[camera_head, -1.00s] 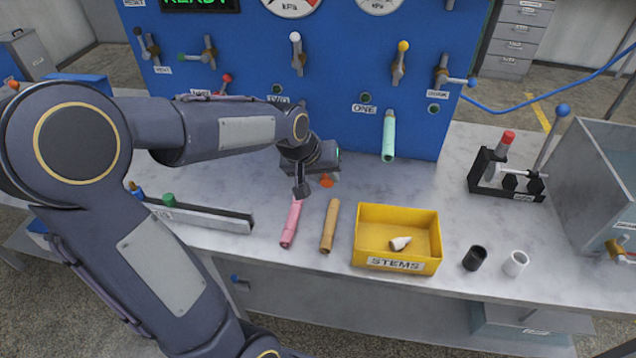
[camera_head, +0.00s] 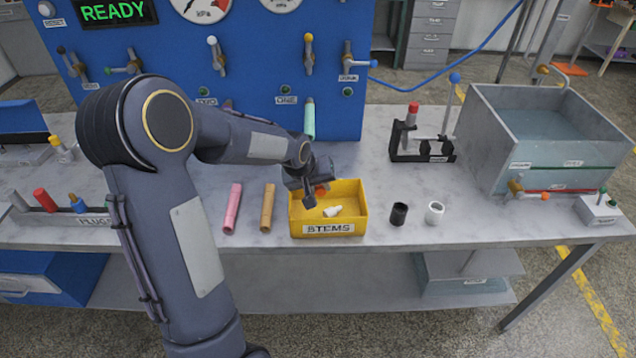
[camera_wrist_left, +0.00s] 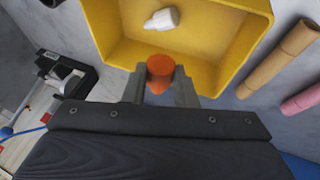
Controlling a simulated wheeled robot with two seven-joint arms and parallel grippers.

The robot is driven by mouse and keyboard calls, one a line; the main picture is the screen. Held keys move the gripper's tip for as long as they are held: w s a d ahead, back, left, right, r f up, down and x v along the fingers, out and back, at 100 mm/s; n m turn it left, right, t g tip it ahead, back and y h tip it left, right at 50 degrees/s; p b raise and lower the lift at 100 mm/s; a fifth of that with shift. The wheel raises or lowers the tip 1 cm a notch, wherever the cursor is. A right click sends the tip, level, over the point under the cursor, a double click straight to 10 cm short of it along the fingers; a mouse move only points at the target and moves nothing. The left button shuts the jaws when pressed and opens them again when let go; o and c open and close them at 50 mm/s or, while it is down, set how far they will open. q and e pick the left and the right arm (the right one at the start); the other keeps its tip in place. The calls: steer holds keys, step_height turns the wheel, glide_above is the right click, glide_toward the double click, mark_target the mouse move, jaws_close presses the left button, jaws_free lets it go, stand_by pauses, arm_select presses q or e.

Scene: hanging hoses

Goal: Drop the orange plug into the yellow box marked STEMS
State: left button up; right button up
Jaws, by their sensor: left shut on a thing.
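The yellow box (camera_head: 346,228) marked STEMS stands near the front edge of the bench. A white plug-like piece (camera_head: 332,211) lies inside it, and it also shows in the left wrist view (camera_wrist_left: 163,19). My left gripper (camera_head: 318,195) is over the back part of the box. It is shut on the orange plug (camera_wrist_left: 160,70), which sits between the two fingertips in the left wrist view. In the head view only a bit of the orange plug (camera_head: 321,190) shows. In the wrist view the plug appears at the box wall (camera_wrist_left: 115,55). Its height above the box is hard to tell.
A pink hose piece (camera_head: 232,208) and a tan one (camera_head: 267,207) lie left of the box. A black cup (camera_head: 399,214) and a white cup (camera_head: 434,213) stand right of it. A mint hose (camera_head: 309,119) hangs from the blue panel (camera_head: 240,75) behind my arm.

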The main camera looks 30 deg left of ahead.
mark_target(316, 190)
arm_select(q)
step_height(316, 190, down, 3)
steer(key=shift+r+b, duration=0.2)
steer(key=shift+b, duration=0.35)
steer(key=o, duration=1)
steer(key=shift+o, duration=0.2)
steer(key=shift+r, duration=0.15)
steer(key=v, duration=0.7)
steer(key=shift+s+r, duration=0.2)
steer(key=shift+r, duration=0.05)
